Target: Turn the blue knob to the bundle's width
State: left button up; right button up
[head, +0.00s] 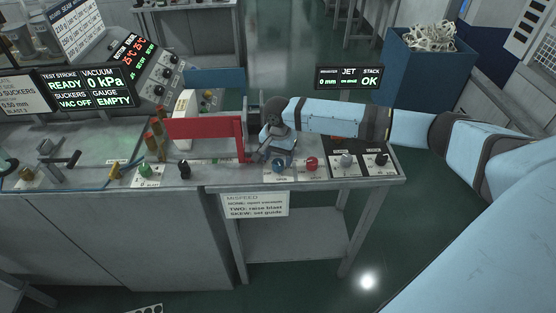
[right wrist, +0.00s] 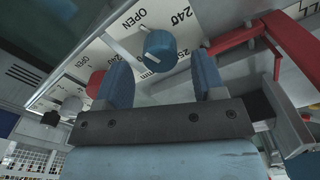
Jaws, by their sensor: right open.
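The blue knob (head: 279,166) sits on a white label plate at the front of the bench, just below my right gripper (head: 277,155) in the head view. In the right wrist view the blue knob (right wrist: 159,45) shows just beyond and between the two blue fingers of my right gripper (right wrist: 161,66). The fingers are open, with a gap on both sides of the knob. The plate around it carries "OPEN" and "240" marks; I cannot read the knob's setting. I cannot make out the bundle for certain. My left gripper is not in view.
A red bar (head: 204,127) stands just left of my right gripper. A red knob (head: 311,164), a grey knob (head: 346,160) and a black knob (head: 381,159) line the bench to the right. A blue bin (head: 425,72) stands behind.

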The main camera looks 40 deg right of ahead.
jog(key=shift+f, duration=1.3)
jog(key=c, duration=0.9)
